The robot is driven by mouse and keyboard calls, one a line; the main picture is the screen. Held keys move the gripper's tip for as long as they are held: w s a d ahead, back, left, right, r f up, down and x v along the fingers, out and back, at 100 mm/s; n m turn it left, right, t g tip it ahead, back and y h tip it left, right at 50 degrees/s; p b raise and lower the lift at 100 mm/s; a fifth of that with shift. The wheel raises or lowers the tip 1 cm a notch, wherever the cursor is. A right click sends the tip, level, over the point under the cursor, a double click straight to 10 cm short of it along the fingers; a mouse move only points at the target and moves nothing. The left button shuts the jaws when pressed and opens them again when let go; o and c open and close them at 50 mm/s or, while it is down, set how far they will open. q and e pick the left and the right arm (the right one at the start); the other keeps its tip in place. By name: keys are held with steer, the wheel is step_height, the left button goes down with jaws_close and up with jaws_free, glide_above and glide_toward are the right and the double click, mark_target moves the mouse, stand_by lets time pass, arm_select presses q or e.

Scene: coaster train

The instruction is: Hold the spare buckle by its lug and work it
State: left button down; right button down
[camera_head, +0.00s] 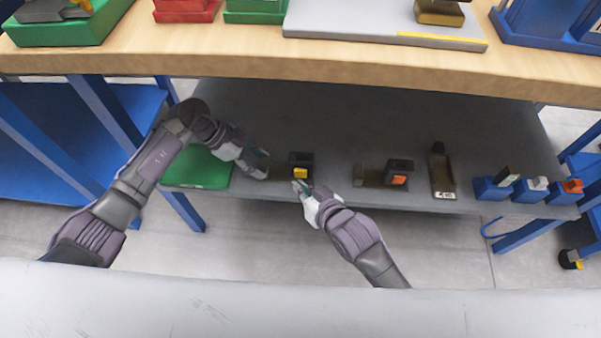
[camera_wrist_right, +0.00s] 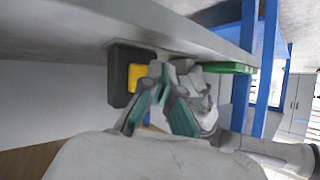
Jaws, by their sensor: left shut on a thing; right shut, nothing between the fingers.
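The spare buckle, a dark block with a yellow button (camera_head: 300,172), sits near the front edge of the grey lower shelf. It also shows in the right wrist view as a black housing (camera_wrist_right: 119,75) around the yellow button. My left gripper (camera_head: 263,165) is shut at the buckle's left side, on what looks like its lug; the fingers hide most of that part. My right gripper (camera_head: 299,187) is shut and empty, its tips just in front of the yellow button. In the right wrist view its fingertips (camera_wrist_right: 152,82) overlap the button's edge; I cannot tell whether they touch.
A second buckle with an orange button (camera_head: 398,180) is to the right on the grey shelf (camera_head: 330,120), then a narrow brown tray (camera_head: 441,172) and several blue blocks (camera_head: 490,188). A green tray (camera_head: 197,169) lies left, beneath my left arm. The wooden tabletop (camera_head: 250,62) overhangs the shelf.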

steer(key=shift+w, duration=0.15)
stand_by(0.5)
steer(key=shift+w, duration=0.3)
steer(key=shift+w, duration=0.55)
stand_by(0.6)
steer(key=shift+s, duration=0.95)
steer(key=shift+s, duration=0.1)
steer(key=s, duration=0.5)
steer(key=shift+w, duration=0.1)
stand_by(0.3)
